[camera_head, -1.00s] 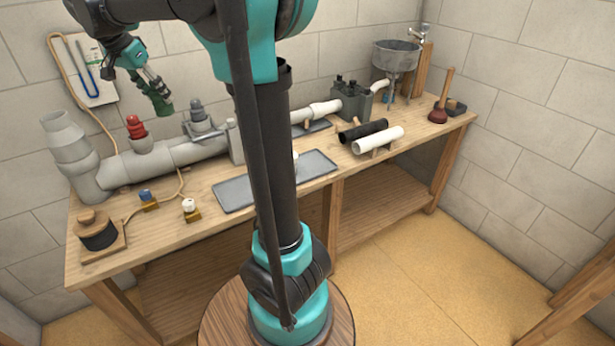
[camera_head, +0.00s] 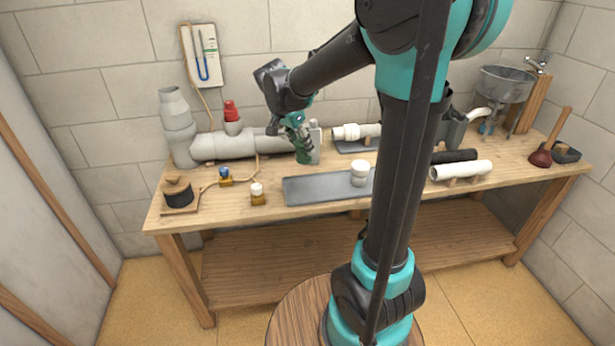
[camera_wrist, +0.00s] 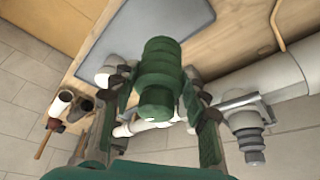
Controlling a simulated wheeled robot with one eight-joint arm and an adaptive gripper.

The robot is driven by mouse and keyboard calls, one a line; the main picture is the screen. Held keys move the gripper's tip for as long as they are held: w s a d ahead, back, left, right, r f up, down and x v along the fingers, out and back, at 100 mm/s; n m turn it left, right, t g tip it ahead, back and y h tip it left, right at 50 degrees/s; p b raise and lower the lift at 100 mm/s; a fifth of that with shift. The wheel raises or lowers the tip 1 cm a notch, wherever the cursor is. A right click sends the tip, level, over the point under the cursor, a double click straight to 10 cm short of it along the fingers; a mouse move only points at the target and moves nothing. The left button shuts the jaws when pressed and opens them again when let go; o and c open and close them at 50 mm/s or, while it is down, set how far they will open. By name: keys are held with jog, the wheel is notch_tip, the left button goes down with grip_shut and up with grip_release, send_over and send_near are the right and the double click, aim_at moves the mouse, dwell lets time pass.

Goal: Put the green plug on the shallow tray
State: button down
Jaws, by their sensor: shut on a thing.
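The green plug (camera_wrist: 160,75) is a ribbed, stepped cylinder held between the fingers of my gripper (camera_wrist: 158,100) in the wrist view. In the head view the plug (camera_head: 303,156) hangs below my gripper (camera_head: 298,135), in front of the grey pipe's right end and behind the tray's back edge. It appears to be above the bench. The shallow tray (camera_head: 312,190) is a flat grey slab on the bench, with a white fitting (camera_head: 359,174) on its right part. My arm hides the tray's right end. The tray also shows at the top of the wrist view (camera_wrist: 140,30).
A grey pipe (camera_head: 225,146) with a red plug (camera_head: 231,111) runs along the back of the bench. Brass valves with blue (camera_head: 225,176) and white (camera_head: 257,192) caps stand left of the tray. A white pipe (camera_head: 460,170) lies to the right. The tray's left part is bare.

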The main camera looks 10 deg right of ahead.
notch_tip(320, 180, down, 12)
jog(key=shift+f, duration=0.1)
dwell(0.5)
jog(key=c, duration=0.8)
grip_release()
jog(key=shift+f, duration=0.1)
jog(key=v, duration=1.2)
jog(key=s+d+f+n+y, duration=0.1)
jog(key=s+d+f+n, duration=0.2)
jog(key=s, duration=0.3)
jog(key=s+d+f+n+t+y, duration=0.1)
jog(key=s+d+f+n, duration=0.1)
jog(key=s+f+n, duration=0.2)
jog(key=s+d+f+n+y, duration=0.1)
jog(key=s+d+f+n, duration=0.2)
jog(key=s, duration=0.6)
jog(key=shift+d+f+n+t+y, duration=0.2)
jog(key=shift+f+n, duration=0.1)
jog(key=shift+f, duration=0.1)
jog(key=shift+d+f+n+t+y, duration=0.1)
jog(key=shift+d+f+n+t, duration=0.15)
jog(key=shift+f, duration=0.2)
jog(key=shift+a, duration=0.1)
